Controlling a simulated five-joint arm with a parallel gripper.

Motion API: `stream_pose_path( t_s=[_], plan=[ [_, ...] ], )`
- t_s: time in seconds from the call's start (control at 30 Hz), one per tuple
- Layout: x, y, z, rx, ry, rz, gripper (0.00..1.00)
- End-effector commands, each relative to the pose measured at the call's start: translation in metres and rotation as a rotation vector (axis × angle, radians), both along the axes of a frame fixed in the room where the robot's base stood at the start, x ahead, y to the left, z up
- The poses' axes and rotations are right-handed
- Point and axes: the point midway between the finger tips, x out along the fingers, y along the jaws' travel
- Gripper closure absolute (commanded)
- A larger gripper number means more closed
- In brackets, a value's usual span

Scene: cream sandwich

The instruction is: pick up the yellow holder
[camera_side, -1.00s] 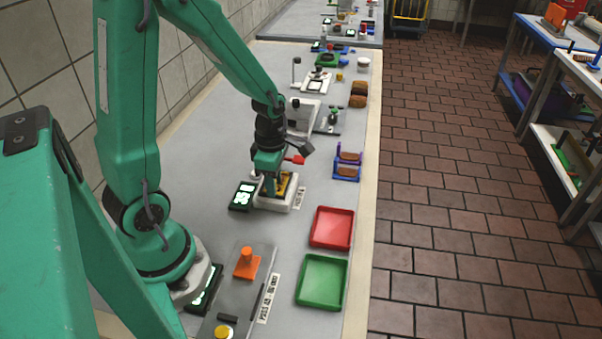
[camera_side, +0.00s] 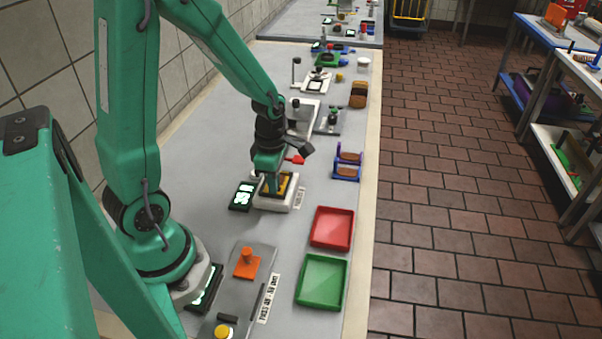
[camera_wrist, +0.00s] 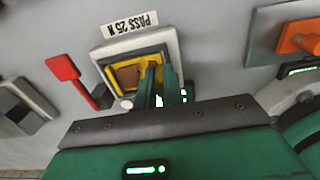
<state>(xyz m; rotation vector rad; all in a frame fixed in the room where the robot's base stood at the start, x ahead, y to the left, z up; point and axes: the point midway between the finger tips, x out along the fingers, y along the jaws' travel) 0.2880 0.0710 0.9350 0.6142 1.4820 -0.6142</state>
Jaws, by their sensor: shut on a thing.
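The yellow holder (camera_side: 284,185) is in the white square-framed stand (camera_side: 275,205) in the middle of the bench in the side view. In the wrist view the yellow holder (camera_wrist: 112,72) is a square yellow frame with a brown piece (camera_wrist: 129,76) inside. My gripper (camera_side: 272,188) points down over the stand. Its green fingers (camera_wrist: 160,82) are shut on the holder's near right side in the wrist view. The fingers hide part of the holder. I cannot tell whether any gap lies under it.
A lit display (camera_side: 242,195) stands left of the stand. A red lever (camera_wrist: 66,72) is close beside it. A blue rack (camera_side: 347,172), red tray (camera_side: 332,228) and green tray (camera_side: 321,281) line the bench's right side. An orange knob (camera_side: 247,263) is in front.

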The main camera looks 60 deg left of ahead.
Motion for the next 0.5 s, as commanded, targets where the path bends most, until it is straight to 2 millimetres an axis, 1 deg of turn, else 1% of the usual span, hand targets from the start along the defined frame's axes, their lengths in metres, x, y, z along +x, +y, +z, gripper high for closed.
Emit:
stream_pose_path(
  t_s=[0.27,0.5],
  plan=[
    [0.0,0.0,0.005,0.0,-0.001,0.0,1.0],
    [0.0,0.0,0.022,0.001,-0.004,0.0,1.0]
  ],
)
